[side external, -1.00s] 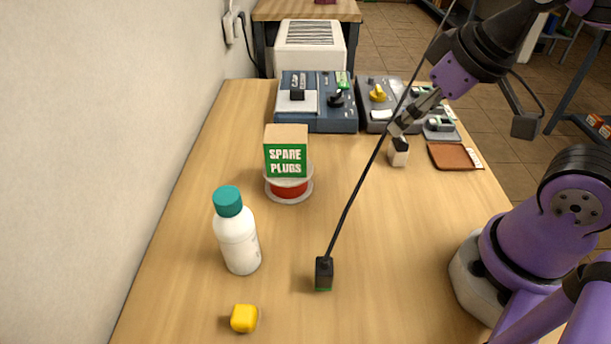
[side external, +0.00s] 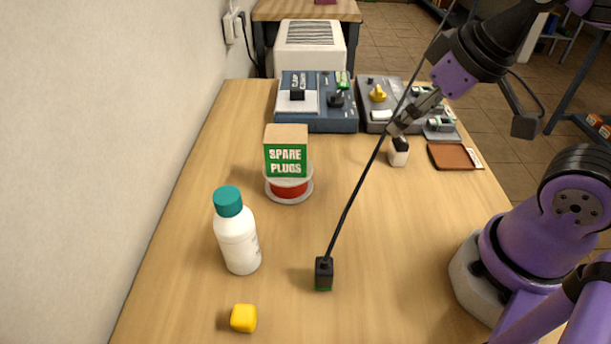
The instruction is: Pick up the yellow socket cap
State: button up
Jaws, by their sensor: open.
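The yellow socket cap (side external: 243,318) lies on the table at the near left, in front of the white bottle. Nothing touches it. My gripper (side external: 397,131) is far from it, at the back right of the table, above a small white block with a black top (side external: 398,152). My gripper is open. The gap between its fingers is hard to see at this size, and I cannot tell whether the fingers touch the block.
A white bottle with a teal cap (side external: 237,236) stands behind the yellow cap. A black plug (side external: 324,273) on a cable lies to its right. A spare plugs box (side external: 286,152) sits on a red spool (side external: 289,189). Blue-grey control panels (side external: 318,112) stand at the back.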

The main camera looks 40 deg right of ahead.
jog(key=w+a+m+g+y, duration=0.1)
jog(key=w+a+m+g, duration=0.35)
jog(key=a, duration=1.15)
jog(key=s+a+f+m, duration=0.1)
jog(key=a+f, duration=0.1)
jog(key=a, duration=0.2)
jog(key=s+a+f+m, duration=0.1)
jog(key=a+f+m, duration=0.1)
jog(key=a, duration=0.2)
jog(key=a+f+m+g+h, duration=0.1)
jog(key=a, duration=0.4)
jog(key=shift+s+a+f+m, duration=0.1)
jog(key=shift+s+f+m, duration=0.25)
jog(key=shift+s+f, duration=0.05)
send_over(243, 314)
jog(key=f, duration=0.4)
jog(key=shift+w+d+f, duration=0.2)
jog(key=shift+f, duration=0.2)
jog(key=f, duration=0.5)
jog(key=shift+s+a+f, duration=0.15)
jog(key=shift+a+f, duration=0.05)
jog(key=shift+f, duration=0.1)
jog(key=c, duration=1)
